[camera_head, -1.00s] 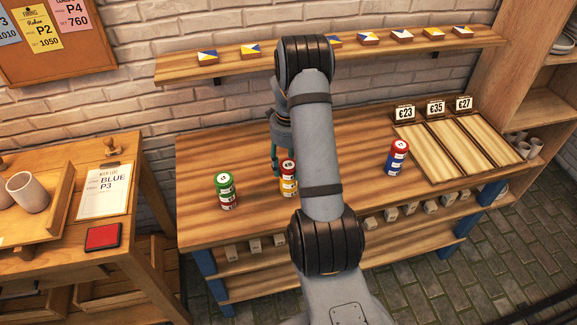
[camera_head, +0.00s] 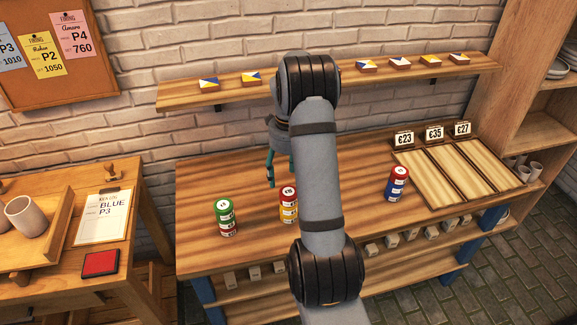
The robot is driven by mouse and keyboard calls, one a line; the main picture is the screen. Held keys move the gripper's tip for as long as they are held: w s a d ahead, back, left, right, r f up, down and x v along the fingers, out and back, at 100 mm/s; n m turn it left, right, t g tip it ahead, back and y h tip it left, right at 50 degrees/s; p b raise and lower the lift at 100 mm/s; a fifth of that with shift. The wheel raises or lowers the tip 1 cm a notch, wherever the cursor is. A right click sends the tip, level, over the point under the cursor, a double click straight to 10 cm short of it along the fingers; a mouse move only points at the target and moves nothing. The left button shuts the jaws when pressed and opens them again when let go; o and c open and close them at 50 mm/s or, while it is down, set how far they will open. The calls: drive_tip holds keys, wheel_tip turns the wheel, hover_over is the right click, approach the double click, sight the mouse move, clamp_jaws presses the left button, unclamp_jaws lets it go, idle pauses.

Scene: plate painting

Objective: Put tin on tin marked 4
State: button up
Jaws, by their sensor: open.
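Three stacks of round tins stand on the wooden table (camera_head: 345,160). The right stack has a red tin (camera_head: 399,173) on top with blue (camera_head: 395,190) below. The numbers on the lids are too small to read surely. My gripper (camera_head: 280,182) is open and empty, behind and above the middle stack, partly hidden by my arm.
Slotted wooden trays with price signs (camera_head: 435,133) lie at the table's right. A wall shelf (camera_head: 330,88) with small painted blocks runs behind. A side bench at left holds a clipboard (camera_head: 104,215), a red pad (camera_head: 100,263) and cups. The table between the middle and right stacks is partly covered by my arm.

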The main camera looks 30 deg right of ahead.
wheel_tip(320, 180, up, 5)
drive_tip(key=shift+r, duration=0.1)
